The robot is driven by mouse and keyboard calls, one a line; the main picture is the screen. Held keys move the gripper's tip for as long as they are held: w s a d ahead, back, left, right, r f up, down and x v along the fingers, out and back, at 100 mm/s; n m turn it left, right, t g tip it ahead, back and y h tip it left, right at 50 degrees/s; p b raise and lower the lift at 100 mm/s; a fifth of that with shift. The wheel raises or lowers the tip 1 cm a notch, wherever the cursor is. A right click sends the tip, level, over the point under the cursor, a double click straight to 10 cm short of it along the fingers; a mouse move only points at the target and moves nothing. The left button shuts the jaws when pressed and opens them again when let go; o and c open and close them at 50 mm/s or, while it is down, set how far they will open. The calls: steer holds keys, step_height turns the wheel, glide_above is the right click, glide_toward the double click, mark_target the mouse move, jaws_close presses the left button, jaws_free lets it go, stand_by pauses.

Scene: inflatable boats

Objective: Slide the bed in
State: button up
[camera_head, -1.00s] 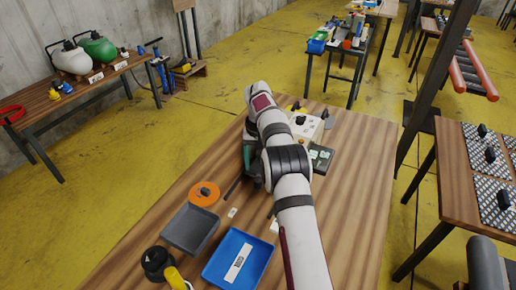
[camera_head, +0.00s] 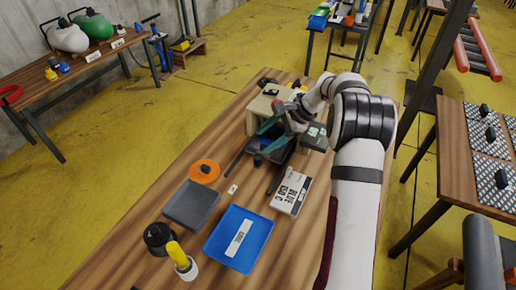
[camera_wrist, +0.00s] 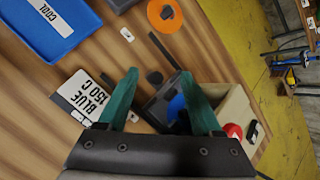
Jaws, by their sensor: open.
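A beige box-shaped machine (camera_head: 258,117) stands toward the far end of the wooden table. A dark grey tray-like bed (camera_head: 281,154) sticks out of its near side; it also shows in the wrist view (camera_wrist: 157,108) with a blue patch on it, partly behind a finger. My gripper (camera_head: 262,138) is above the bed, its teal fingers apart with nothing between them. In the wrist view my gripper (camera_wrist: 158,76) spans the bed's outer part. I cannot tell whether a finger touches the bed.
A white card reading "BLUE 150 C" (camera_head: 291,191) lies near the bed. A black roll (camera_head: 158,238) and a yellow-handled tool (camera_head: 180,258) stand at the near left. The table's right side is clear.

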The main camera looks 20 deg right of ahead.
mark_target(259, 157)
steer(key=s+d+f+m+t+h, duration=0.15)
steer(key=s+d+m+t, duration=0.3)
steer(key=m, duration=0.75)
steer(key=shift+g, duration=0.45)
steer(key=x, duration=1.5)
steer(key=shift+w+a+f, duration=0.1)
steer(key=shift+a+f, duration=0.1)
steer(key=shift+f, duration=0.1)
jaws_close()
steer(key=shift+w+d, duration=1.4)
steer(key=shift+d, duration=0.1)
